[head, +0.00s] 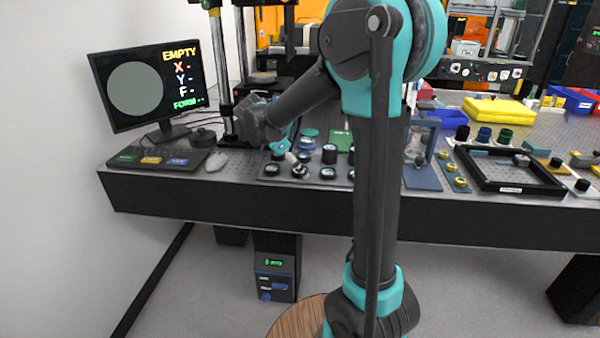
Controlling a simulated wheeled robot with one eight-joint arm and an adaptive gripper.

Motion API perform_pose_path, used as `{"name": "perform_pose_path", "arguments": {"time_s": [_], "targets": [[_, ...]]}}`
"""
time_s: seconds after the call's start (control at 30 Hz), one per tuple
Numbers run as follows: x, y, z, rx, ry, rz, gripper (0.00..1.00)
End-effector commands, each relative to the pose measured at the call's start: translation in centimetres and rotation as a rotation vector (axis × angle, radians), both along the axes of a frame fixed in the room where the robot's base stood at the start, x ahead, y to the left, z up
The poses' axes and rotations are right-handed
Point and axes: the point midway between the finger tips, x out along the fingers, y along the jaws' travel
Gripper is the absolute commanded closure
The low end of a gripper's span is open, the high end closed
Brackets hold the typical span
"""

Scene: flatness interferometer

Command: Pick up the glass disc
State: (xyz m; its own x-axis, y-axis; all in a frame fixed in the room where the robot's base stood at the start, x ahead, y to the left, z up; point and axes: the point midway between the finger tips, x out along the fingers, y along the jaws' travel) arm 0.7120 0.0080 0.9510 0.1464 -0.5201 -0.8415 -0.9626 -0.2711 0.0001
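I cannot single out the glass disc with certainty.
A monitor (135,88) at the left reads EMPTY, with a keypad panel (158,158) and a mouse (216,161) before it. A blue stand (423,173), a black frame (508,187) and a yellow case (498,112) lie to the right.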

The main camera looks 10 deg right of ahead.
Motion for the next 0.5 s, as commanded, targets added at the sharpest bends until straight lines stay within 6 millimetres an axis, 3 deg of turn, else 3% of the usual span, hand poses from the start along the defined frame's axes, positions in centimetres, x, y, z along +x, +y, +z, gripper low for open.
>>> {"name": "perform_pose_path", "arguments": {"time_s": [0.17, 0.5], "targets": [[0.0, -0.01, -0.02, 0.0, 0.0, 0.0, 0.28], [-0.01, 0.0, 0.0, 0.0, 0.0, 0.0, 0.69]]}}
